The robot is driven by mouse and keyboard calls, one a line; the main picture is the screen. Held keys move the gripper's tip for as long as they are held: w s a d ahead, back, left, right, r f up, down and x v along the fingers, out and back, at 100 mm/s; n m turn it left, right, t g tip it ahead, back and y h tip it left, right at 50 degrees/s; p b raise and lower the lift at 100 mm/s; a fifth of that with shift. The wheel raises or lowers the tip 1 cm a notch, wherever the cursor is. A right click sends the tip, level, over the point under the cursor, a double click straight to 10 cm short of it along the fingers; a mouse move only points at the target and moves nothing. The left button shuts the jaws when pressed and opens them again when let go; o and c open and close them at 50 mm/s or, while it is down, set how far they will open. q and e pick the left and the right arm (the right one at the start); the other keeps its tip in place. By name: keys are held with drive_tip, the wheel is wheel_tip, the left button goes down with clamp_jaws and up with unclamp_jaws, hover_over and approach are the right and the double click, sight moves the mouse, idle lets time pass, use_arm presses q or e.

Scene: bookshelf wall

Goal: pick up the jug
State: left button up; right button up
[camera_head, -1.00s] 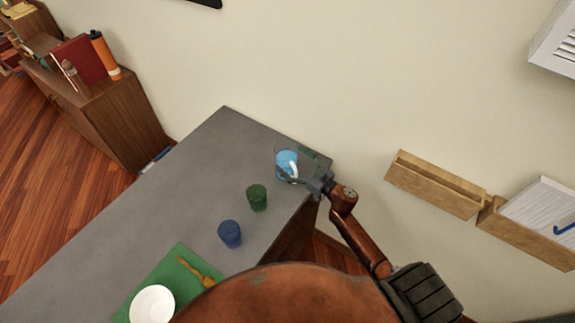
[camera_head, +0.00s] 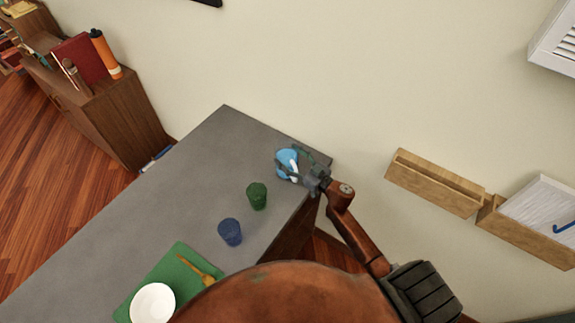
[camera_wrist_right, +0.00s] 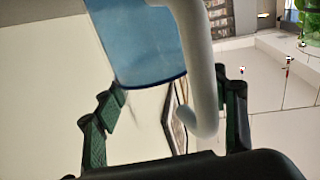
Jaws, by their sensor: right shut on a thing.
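The jug (camera_head: 285,161), blue with a white handle, is at the far right corner of the grey table. In the right wrist view its blue body (camera_wrist_right: 145,45) and curved white handle (camera_wrist_right: 200,75) fill the upper middle. My right gripper (camera_head: 301,166) is at the jug's handle side and shut on it. In the right wrist view its dark green fingers (camera_wrist_right: 170,90) show on either side of the handle. I cannot tell whether the jug's base touches the table. My left gripper is not in view.
A green cup (camera_head: 257,197) and a blue cup (camera_head: 230,232) stand on the grey table (camera_head: 150,215). A white bowl (camera_head: 153,303) and a yellow-brown utensil (camera_head: 199,271) are on a green mat (camera_head: 181,259). The wall (camera_head: 330,80) is close behind the jug. Wooden wall shelves (camera_head: 435,184) are at right.

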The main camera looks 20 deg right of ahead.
sight(279, 143)
drive_tip(key=c, duration=0.9)
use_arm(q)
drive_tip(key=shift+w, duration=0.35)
use_arm(e)
drive_tip(key=shift+r, duration=0.1)
drive_tip(key=shift+c, duration=0.6)
drive_tip(key=shift+w+r, duration=0.1)
drive_tip(key=shift+r, duration=0.45)
wheel_tip(279, 143, up, 2)
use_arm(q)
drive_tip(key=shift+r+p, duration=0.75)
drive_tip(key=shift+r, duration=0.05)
use_arm(e)
drive_tip(key=s+a+r, duration=0.8)
drive_tip(key=s+r, duration=0.2)
drive_tip(key=s, duration=0.1)
drive_tip(key=shift+s, duration=0.4)
